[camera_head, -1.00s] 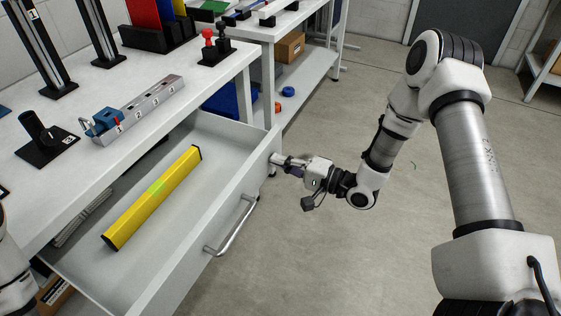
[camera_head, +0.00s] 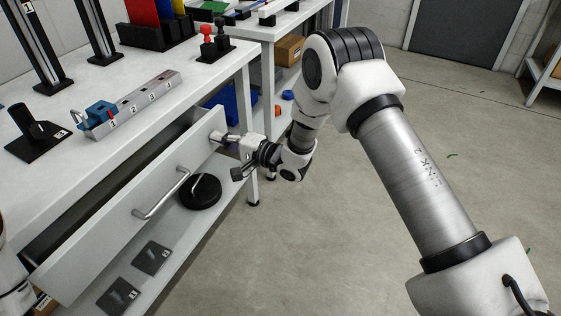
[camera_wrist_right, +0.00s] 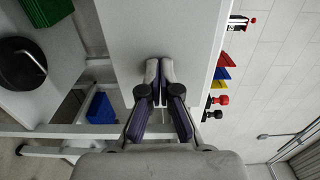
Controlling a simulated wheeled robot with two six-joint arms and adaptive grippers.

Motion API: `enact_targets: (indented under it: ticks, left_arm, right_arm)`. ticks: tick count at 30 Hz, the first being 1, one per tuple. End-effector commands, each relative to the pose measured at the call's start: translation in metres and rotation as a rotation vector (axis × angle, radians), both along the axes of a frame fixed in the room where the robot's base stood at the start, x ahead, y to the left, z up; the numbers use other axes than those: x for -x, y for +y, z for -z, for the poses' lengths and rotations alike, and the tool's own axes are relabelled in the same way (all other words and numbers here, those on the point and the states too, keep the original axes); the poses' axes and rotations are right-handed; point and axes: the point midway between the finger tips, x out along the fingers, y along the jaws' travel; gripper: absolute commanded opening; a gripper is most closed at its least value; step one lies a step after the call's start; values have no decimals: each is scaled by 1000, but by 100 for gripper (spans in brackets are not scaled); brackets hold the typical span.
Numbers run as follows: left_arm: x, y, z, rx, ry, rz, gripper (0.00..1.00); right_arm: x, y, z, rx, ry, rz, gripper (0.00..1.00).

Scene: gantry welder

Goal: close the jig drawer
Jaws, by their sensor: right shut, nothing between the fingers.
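The jig drawer (camera_head: 113,229) is a pale grey drawer under the white workbench, with a silver bar handle (camera_head: 161,194) on its front. It stands slightly open, with a narrow dark gap behind its front panel; its contents are hidden. My right gripper (camera_head: 216,137) is shut and empty, its fingertips against the drawer front near its far upper end, beyond the handle. In the right wrist view the shut fingertips (camera_wrist_right: 160,68) meet the pale drawer front (camera_wrist_right: 150,25). Of my left arm only a part shows at the left edge; its gripper is out of view.
On the bench top (camera_head: 60,180) stand a numbered metal rail (camera_head: 137,103) with a blue clamp and a black stand (camera_head: 36,133). A lower shelf holds a black round object (camera_head: 200,192) and dark plates (camera_head: 152,257).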

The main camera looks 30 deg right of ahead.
Motion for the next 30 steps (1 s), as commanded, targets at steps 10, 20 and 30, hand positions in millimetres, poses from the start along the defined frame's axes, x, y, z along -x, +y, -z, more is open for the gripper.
enact_targets:
  ticks: [10,20,30]
  left_arm:
    - [0,0,6,0,0,0,54]
    - [0,0,7,0,0,0,54]
    - [0,0,7,0,0,0,54]
  right_arm:
    - [-58,46,1,0,-1,-1,0]
    - [-77,60,0,1,-1,0,0]
    - [-78,60,-2,0,-5,1,0]
